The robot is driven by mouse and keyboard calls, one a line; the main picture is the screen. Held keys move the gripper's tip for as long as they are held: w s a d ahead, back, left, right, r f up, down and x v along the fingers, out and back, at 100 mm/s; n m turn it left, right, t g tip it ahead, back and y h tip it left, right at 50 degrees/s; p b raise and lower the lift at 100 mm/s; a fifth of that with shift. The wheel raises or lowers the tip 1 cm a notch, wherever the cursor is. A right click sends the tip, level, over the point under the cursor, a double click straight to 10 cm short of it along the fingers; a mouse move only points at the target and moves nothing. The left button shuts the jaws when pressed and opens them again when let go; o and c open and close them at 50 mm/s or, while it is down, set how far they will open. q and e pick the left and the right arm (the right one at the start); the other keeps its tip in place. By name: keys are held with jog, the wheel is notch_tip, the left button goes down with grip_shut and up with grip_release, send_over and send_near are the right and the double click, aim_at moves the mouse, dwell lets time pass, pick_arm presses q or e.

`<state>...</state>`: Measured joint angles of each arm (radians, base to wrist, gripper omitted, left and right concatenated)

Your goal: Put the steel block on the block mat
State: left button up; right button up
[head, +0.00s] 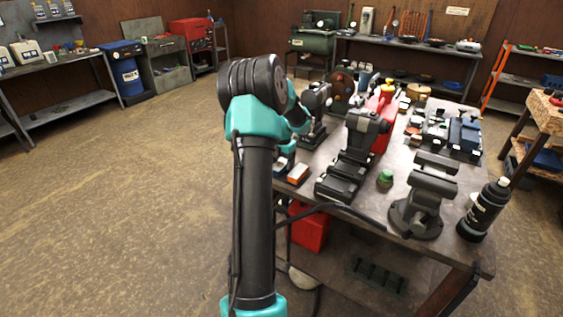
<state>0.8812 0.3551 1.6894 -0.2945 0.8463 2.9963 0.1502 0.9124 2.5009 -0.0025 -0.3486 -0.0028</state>
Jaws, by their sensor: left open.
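My left arm rises through the middle of the head view and bends away over the table's left edge. My left gripper (286,158) is mostly hidden behind my own arm, low by the table's left edge. It is open. My right gripper is not in view. I cannot pick out the steel block or the block mat for sure; they may be hidden behind my arm or too small to tell.
The workbench (343,200) is crowded. A small orange-and-white box (298,173), a dark power tool (358,150), a green knob-like item (385,178), a bench vise (424,195) and a black bottle (484,210) stand along its near side. Open floor (130,210) lies left.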

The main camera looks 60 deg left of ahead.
pick_arm(q)
notch_tip(320, 180, up, 12)
jog(key=shift+r, duration=0.2)
dwell(0.5)
dwell(0.6)
